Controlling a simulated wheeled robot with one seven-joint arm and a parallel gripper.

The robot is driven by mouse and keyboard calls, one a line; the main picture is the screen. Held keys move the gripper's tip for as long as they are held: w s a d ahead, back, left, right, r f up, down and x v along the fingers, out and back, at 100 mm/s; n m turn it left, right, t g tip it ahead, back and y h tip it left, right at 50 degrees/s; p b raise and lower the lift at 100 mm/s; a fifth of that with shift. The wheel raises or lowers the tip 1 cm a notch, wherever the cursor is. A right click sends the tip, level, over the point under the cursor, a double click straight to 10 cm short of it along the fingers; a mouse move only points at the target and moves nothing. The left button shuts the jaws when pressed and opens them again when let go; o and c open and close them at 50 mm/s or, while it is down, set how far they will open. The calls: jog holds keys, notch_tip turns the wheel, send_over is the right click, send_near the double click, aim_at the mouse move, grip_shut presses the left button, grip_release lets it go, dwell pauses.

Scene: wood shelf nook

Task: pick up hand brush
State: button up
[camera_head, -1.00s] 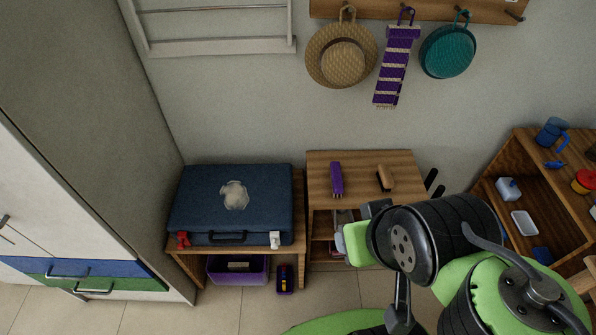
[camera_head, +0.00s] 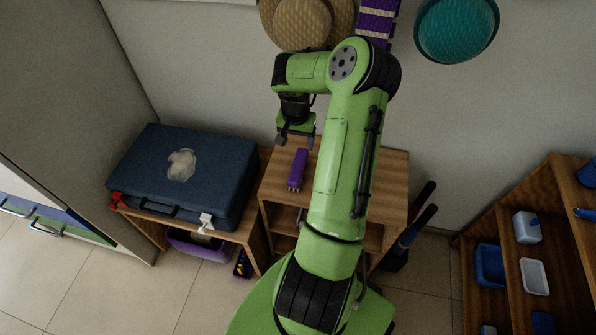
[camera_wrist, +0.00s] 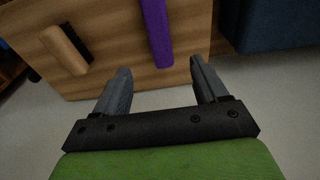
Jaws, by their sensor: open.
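The hand brush, with a tan wooden body and dark bristles along one side, lies on the small wooden shelf unit's top (camera_head: 388,168). In the wrist view the brush (camera_wrist: 64,48) is at upper left, beyond and left of the fingers. My arm hides it in the head view. A long purple object (camera_head: 298,169) lies on the same top; it also shows in the wrist view (camera_wrist: 157,35), ahead of the gap between the fingers. My gripper (camera_head: 295,140) is open and empty, near the back edge of the top; its spread fingers also show in the wrist view (camera_wrist: 159,75).
A blue suitcase (camera_head: 225,175) lies on a low wooden stand to the left. A straw hat (camera_head: 300,22), a striped purple scarf (camera_head: 376,22) and a teal hat (camera_head: 456,28) hang above. An open shelf (camera_head: 508,230) with several small containers stands at right.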

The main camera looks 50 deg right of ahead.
aim_at(298, 164)
jog(key=f+b, duration=0.1)
jog(key=f, duration=0.3)
jog(key=f+b, duration=0.2)
jog(key=f, duration=0.2)
jog(key=f+b, duration=0.1)
jog(key=f, duration=0.4)
jog(key=shift+w+d, duration=0.15)
jog(key=shift+d, duration=0.25)
jog(key=c, duration=1.1)
notch_tip(298, 164, up, 10)
jog(key=p, duration=0.3)
